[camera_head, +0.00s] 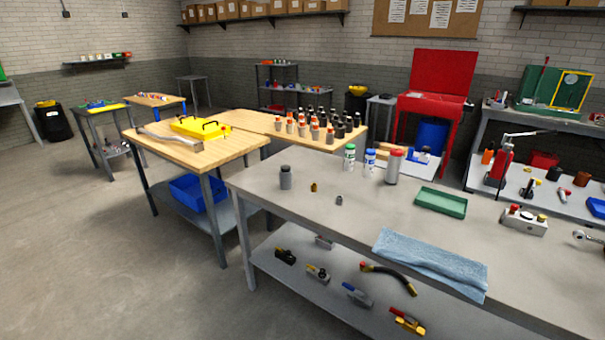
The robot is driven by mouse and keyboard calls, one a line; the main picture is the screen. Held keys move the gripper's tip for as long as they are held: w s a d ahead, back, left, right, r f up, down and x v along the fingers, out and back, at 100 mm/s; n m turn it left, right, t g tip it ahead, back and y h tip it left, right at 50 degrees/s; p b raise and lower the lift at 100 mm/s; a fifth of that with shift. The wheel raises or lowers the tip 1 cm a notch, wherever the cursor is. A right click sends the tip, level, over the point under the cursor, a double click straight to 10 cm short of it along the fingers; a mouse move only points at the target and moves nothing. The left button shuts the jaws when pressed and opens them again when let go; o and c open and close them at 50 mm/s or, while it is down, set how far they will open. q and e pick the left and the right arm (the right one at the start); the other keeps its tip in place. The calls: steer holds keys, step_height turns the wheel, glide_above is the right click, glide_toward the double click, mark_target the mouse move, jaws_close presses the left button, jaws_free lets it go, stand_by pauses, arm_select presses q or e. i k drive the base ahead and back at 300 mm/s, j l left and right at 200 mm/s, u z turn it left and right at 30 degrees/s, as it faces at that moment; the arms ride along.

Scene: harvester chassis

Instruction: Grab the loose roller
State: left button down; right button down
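I cannot tell for sure which thing is the loose roller. On the grey table (300,210) stand a dark grey lidded cylinder (286,178), a tiny brass piece (314,187) and a tiny grey piece (339,200), all upright or nearly so and apart from each other. Further right stands a larger grey cylinder with a red top (392,167), beside a white bottle with a green cap (349,157) and one with a blue cap (370,162). Neither of my grippers is in view.
A green tray (440,202), a blue cloth (430,262) and a button box (523,220) lie on the grey table. Its lower shelf holds several tools. A wooden table (215,152) stands behind left with a yellow case (201,128). The floor at left is clear.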

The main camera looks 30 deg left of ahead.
mark_target(285, 179)
steer(key=i+j, duration=0.15)
steer(key=j, duration=0.3)
steer(key=i+j, duration=0.15)
steer(key=j, duration=0.35)
steer(key=i+j+z, duration=0.1)
steer(key=j, duration=0.35)
steer(key=i+j, duration=0.15)
steer(key=j, duration=0.35)
steer(key=i+j, duration=0.1)
steer(key=j, duration=0.4)
steer(key=i+j, duration=0.15)
steer(key=j, duration=0.3)
steer(key=i+j+z, duration=0.1)
steer(key=j, duration=0.4)
steer(key=i+j, duration=0.1)
steer(key=j, duration=0.4)
